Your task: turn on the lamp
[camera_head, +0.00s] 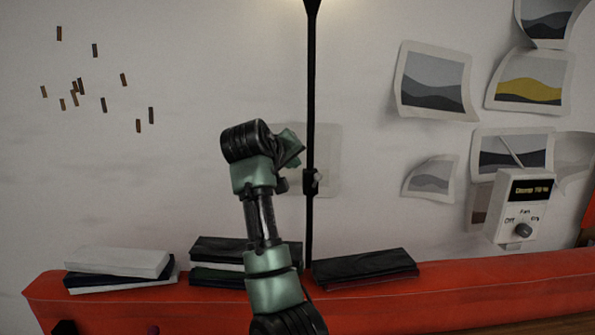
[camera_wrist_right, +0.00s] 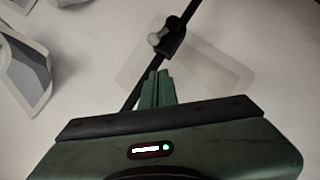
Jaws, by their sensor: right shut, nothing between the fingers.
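The lamp is a thin black pole (camera_head: 311,110) standing against the wall, with its top cut off by the frame. A warm glow shows on the wall at the top edge beside it. A small black switch block with a pale knob (camera_head: 314,181) sits on the pole; the knob also shows in the right wrist view (camera_wrist_right: 157,38). My right gripper (camera_head: 297,150) is close to the pole, slightly above the switch in the head view. In the right wrist view its fingers (camera_wrist_right: 157,84) are together, empty, and appear apart from the knob. My left gripper is not seen.
A red ledge (camera_head: 480,290) runs along the bottom, with stacks of flat books (camera_head: 118,263) and dark books (camera_head: 365,265) near the pole's foot. Several pictures (camera_head: 434,80) and a fan control box (camera_head: 522,207) are on the wall at right.

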